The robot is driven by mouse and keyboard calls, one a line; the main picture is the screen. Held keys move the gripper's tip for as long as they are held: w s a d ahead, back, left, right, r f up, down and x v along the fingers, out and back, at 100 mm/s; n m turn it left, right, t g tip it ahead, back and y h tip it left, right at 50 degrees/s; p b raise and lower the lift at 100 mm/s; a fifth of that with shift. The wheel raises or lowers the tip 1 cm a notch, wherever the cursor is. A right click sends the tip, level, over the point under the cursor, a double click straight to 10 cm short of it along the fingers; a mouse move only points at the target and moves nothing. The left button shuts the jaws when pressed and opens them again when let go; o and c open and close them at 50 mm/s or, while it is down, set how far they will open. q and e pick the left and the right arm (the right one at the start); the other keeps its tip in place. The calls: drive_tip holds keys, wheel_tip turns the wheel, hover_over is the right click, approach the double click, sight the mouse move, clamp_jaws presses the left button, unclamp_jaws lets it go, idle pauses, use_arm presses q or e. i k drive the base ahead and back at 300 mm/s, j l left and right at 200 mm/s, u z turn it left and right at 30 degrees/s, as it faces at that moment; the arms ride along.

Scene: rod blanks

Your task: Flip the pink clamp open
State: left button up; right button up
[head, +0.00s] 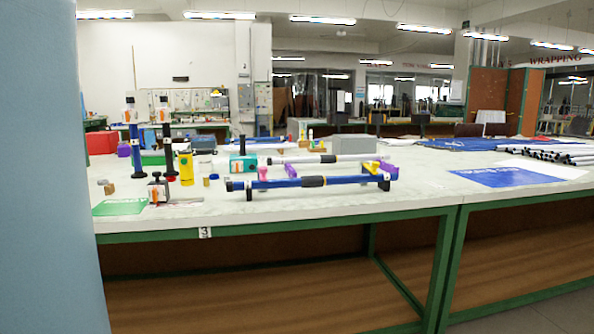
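A small pink clamp (262,172) sits at the left part of a blue rod (340,180) with a dark middle band. The rod lies across dark supports near the front edge of the table. The clamp is too small here to tell whether it is open or closed. A yellow clamp (372,167) sits toward the rod's right end, beside a purple block (389,170). Neither of my grippers is in view.
The white-topped table (420,198) has green legs. A teal block (243,163), a yellow cylinder (186,168) and upright tools stand left of the rod. A blue sheet (515,177) and several pipes (560,154) lie at the right. A pale blue surface fills the left edge.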

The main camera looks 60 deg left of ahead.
sight(262, 171)
drive_tip(key=u, duration=1.75)
